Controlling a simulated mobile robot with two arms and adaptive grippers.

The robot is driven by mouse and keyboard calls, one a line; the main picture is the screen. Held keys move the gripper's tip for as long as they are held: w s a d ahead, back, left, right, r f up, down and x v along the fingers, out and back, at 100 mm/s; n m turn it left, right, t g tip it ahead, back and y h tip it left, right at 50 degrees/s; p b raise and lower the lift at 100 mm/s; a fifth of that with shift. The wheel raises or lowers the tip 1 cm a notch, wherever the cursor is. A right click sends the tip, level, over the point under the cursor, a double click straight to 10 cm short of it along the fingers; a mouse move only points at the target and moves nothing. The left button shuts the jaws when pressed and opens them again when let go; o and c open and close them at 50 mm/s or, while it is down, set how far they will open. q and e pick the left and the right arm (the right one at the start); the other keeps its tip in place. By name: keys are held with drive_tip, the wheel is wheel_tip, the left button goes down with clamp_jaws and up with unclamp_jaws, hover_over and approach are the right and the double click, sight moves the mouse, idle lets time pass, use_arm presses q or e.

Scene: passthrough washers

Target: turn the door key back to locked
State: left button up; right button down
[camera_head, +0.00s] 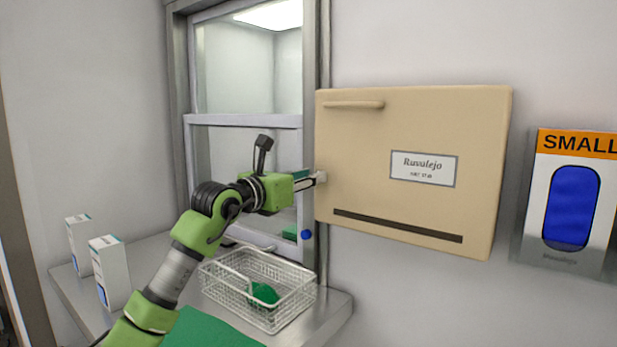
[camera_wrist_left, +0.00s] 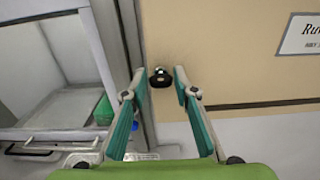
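The beige cabinet door (camera_head: 420,120) is on the wall right of the hatch and looks shut. In the left wrist view a small dark key or lock piece (camera_wrist_left: 160,79) sits near the lower left of the beige front (camera_wrist_left: 235,60). My left gripper (camera_head: 321,178) is at the door's left edge and hides that piece in the head view. In the left wrist view my left gripper (camera_wrist_left: 160,73) is open, its fingertips either side of the dark piece with gaps showing. Whether they reach around it or stop short, I cannot tell. My right gripper is out of view.
A glazed hatch (camera_head: 245,121) stands left of the cabinet, with a blue knob (camera_head: 306,234) on its frame. Below, a steel shelf (camera_head: 335,312) carries a wire basket (camera_head: 225,283) and two white boxes (camera_head: 110,272). A glove box (camera_head: 570,200) hangs at right.

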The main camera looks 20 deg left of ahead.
use_arm(q)
drive_tip(key=c, duration=0.4)
drive_tip(key=shift+s+d+f+m+b, duration=0.1)
drive_tip(key=shift+m+b, duration=1.8)
drive_tip(key=shift+m, duration=2.55)
drive_tip(key=shift+d+f+m+b, duration=0.1)
drive_tip(key=shift+m+b, duration=1.75)
drive_tip(key=shift+m, duration=2.6)
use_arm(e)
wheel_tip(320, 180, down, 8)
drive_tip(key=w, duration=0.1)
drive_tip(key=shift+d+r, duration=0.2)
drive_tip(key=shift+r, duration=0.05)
use_arm(q)
drive_tip(key=o, duration=1.1)
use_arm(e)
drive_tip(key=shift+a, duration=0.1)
